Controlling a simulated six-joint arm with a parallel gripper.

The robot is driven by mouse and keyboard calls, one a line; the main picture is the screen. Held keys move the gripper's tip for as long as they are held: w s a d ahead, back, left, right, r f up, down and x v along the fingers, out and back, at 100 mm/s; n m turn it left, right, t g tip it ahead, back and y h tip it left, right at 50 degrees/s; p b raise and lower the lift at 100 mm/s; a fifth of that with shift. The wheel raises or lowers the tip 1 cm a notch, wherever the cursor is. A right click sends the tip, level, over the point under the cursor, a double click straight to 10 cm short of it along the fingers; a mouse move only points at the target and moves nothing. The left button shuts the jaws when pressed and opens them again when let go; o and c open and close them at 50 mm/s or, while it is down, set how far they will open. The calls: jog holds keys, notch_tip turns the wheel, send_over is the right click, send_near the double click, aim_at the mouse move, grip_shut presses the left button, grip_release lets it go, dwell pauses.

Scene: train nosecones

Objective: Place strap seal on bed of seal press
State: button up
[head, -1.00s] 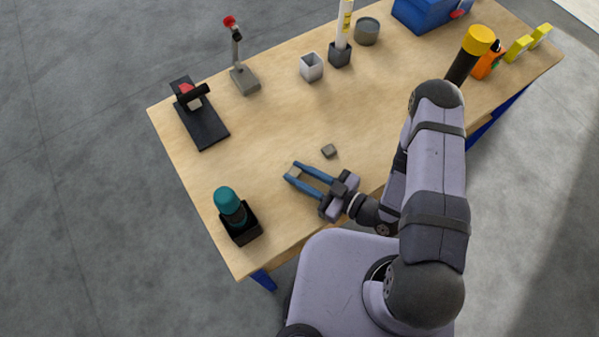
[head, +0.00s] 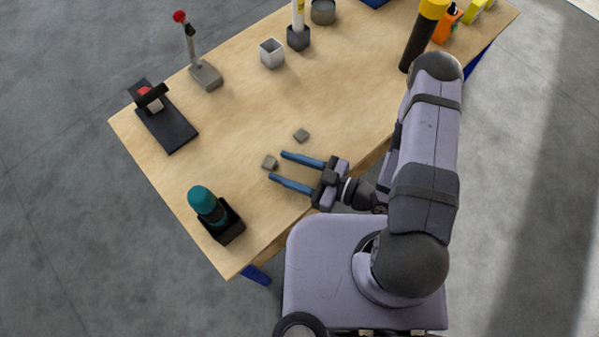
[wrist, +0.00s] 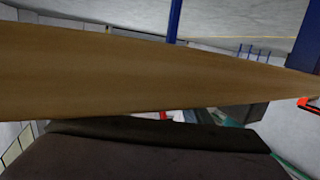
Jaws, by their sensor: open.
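A black-based device (head: 168,128) with a pale block and a red part stands at the table's left. A grey stand with a red-knobbed lever (head: 205,76) stands behind it. I cannot tell for certain which one is the seal press. The wrist view shows neither piece.
A teal-topped item in a black holder (head: 215,215) stands near the front left edge. An open light-grey cup (head: 272,53), a dark holder with a white tube (head: 298,37) and a round tin (head: 323,11) stand at the back. The wooden table (head: 235,130) is clear between.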

aim_at(301, 178)
jog(key=shift+b+v, duration=0.65)
jog(key=shift+v, duration=1.2)
jog(key=shift+o, duration=0.5)
jog(key=shift+s+d+f, duration=0.1)
jog(key=shift+d+r+h+p, duration=0.15)
jog(key=shift+r+h+p, duration=0.25)
jog(key=shift+r+p, duration=0.6)
jog(key=shift+s+d+r+p, duration=0.1)
jog(key=shift+r+p, duration=0.05)
jog(key=shift+p, duration=0.35)
jog(key=shift+s+h, duration=0.1)
jog(key=shift+h, duration=0.3)
jog(key=shift+p+x, duration=0.45)
jog(key=shift+x, duration=0.6)
jog(key=shift+g, duration=0.3)
